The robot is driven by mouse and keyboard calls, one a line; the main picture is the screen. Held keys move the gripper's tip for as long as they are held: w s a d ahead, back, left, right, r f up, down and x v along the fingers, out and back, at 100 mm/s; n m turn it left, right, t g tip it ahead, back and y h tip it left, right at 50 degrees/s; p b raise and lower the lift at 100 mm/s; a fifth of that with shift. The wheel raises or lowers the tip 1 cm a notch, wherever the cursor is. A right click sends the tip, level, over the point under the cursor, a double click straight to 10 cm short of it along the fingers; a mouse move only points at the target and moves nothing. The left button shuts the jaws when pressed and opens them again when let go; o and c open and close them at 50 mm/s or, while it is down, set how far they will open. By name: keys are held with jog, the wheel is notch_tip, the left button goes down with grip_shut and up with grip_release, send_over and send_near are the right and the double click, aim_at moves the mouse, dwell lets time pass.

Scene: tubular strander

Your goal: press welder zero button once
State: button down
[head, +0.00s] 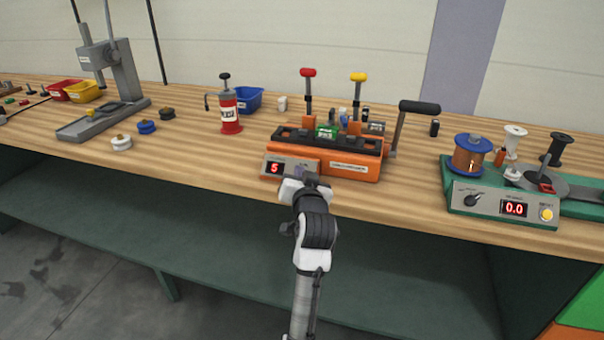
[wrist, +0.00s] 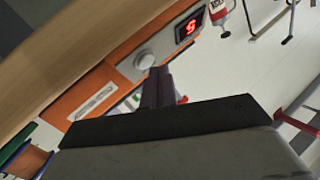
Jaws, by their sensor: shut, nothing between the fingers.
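The welder (head: 340,168) is an orange bench machine with a red digit display (head: 274,168) reading 5 at the left of its front panel. In the wrist view its display (wrist: 189,27) shows tilted, with a round grey button (wrist: 144,60) on the panel beside it. In the head view my gripper (head: 300,171) is in front of the panel, right of the display, and the button is hidden or cannot be made out there. In the wrist view my gripper's fingers (wrist: 155,75) are shut and empty, their tips very close to the button. I cannot tell whether they touch.
Red-knobbed and yellow-knobbed levers (head: 308,90) and a black-handled crank (head: 412,107) rise from the welder. A red bottle (head: 230,118) stands left of it. A green winding unit (head: 485,196) stands to the right.

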jog(key=shift+w+d+f, duration=0.15)
jog(key=shift+w+f, duration=0.2)
dwell(1.0)
jog(key=shift+s+r, duration=0.1)
jog(key=shift+s+a+r+p, duration=0.2)
jog(key=shift+s+r+p, duration=0.25)
jog(key=shift+s, duration=0.05)
jog(key=s+r+p, duration=0.1)
jog(key=s+a+r+p, duration=0.1)
jog(key=s+r+p, duration=0.1)
jog(key=shift+s+r, duration=0.15)
jog(key=shift+r, duration=0.1)
dwell(0.3)
dwell(0.5)
